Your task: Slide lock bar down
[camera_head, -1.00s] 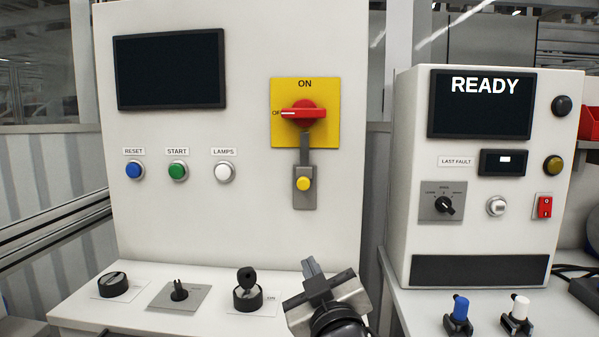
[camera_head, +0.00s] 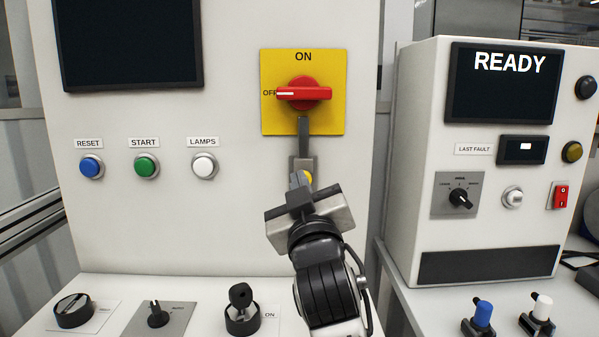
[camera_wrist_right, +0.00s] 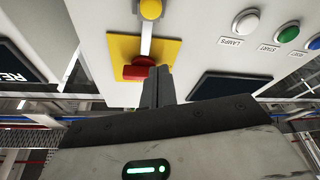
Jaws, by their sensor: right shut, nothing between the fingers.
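The lock bar (camera_head: 304,140) is a grey vertical strip below the red rotary handle (camera_head: 304,93) on the yellow plate (camera_head: 333,118). Its lower end runs into a grey bracket with a yellow knob (camera_head: 308,177), partly hidden behind my right gripper. The handle lies sideways, its white mark toward OFF. My right gripper (camera_head: 299,180) is shut and empty, in front of the bracket in the head view. In the right wrist view the shut fingers (camera_wrist_right: 157,86) overlap the handle (camera_wrist_right: 137,70), with the yellow knob (camera_wrist_right: 151,9) at the top. Contact cannot be told. My left gripper is not in view.
Blue, green and white buttons (camera_head: 204,165) sit left of the bracket. Below is a ledge with a dial, a selector and a key switch (camera_head: 241,307). A second cabinet (camera_head: 420,180) reading READY stands at the right. The panel between buttons and ledge is clear.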

